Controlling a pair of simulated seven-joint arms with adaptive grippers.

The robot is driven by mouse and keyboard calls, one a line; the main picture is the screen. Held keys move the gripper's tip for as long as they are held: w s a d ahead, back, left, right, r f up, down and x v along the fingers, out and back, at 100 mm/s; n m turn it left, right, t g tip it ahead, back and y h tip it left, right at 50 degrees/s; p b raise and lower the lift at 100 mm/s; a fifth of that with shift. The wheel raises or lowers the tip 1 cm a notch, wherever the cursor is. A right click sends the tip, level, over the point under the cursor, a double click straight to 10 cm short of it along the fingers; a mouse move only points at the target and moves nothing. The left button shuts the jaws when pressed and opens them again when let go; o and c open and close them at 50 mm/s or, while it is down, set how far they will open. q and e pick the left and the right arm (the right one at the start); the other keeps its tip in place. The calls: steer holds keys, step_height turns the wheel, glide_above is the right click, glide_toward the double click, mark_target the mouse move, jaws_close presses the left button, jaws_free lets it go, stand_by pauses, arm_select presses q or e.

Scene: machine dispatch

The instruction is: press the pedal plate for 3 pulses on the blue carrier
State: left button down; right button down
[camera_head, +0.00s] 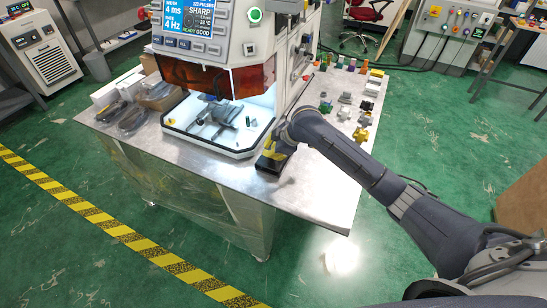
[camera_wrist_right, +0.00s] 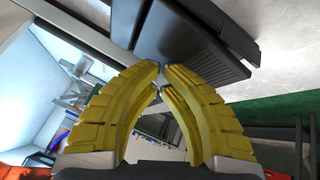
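The black pedal (camera_head: 268,165) sits on the metal table's front right part, beside the machine. In the right wrist view the dark pedal plate (camera_wrist_right: 195,35) lies just beyond my fingertips; whether they touch it is unclear. My right gripper (camera_head: 270,153) has yellow fingers pointing down at the pedal. In the right wrist view its fingertips (camera_wrist_right: 160,75) are together with nothing visible between them. A grey fixture (camera_head: 215,112) stands in the machine's lit chamber. I cannot make out a blue carrier for certain. My left gripper is not in view.
The machine's screen (camera_head: 190,15) reads SHARP and READY GOOD. An amber shield (camera_head: 205,77) hangs above the chamber. Small coloured parts (camera_head: 360,135) stand on the table's right side. Trays and a box (camera_head: 155,95) lie at left. The table's front (camera_head: 200,165) is clear.

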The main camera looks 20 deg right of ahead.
steer(key=shift+d+r, duration=0.1)
steer(key=shift+r, duration=0.6)
steer(key=shift+w+r, duration=0.1)
steer(key=shift+r, duration=0.05)
steer(key=shift+w+d+r, duration=0.15)
steer(key=shift+r, duration=2.2)
